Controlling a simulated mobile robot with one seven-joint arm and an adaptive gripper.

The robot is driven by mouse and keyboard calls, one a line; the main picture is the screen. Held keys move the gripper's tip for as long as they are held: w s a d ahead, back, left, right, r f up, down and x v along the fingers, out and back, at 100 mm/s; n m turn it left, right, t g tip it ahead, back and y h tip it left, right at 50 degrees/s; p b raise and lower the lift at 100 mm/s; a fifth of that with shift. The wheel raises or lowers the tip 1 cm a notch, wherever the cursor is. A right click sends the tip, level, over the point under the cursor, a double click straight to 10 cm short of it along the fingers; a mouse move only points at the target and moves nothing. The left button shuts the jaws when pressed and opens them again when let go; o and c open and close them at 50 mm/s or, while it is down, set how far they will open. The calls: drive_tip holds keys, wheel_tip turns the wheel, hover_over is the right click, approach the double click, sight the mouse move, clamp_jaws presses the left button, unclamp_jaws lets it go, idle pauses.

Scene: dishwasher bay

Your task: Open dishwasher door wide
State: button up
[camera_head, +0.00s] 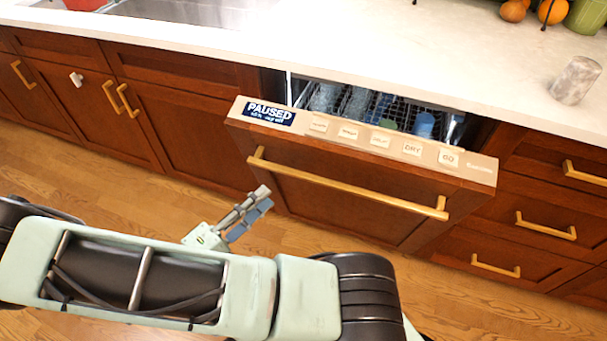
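The dishwasher door (350,222) is a brown wood panel with a pale control strip (385,143) along its top edge. It is tilted out at the top, partly open, and a dark gap with the rack (375,108) shows behind it. A long brass handle (340,187) runs across the door's front. My gripper (265,198) is low and left of the door, near its left edge and below the handle's left end. It appears apart from the handle. Its fingers look close together, and I cannot tell if they are open or shut. My arm hides the floor in front.
The pale countertop (400,50) runs above, with a sink (190,10) at the left and a stone-like cup (575,80) at the right. Brown cabinets (180,125) and drawers (540,230) with brass handles flank the door. Wooden floor (110,175) lies in front.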

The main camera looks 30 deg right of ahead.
sight(294, 171)
drive_tip(key=x, duration=1.1)
drive_tip(key=shift+b, duration=0.4)
drive_tip(key=shift+a, duration=0.1)
clamp_jaws()
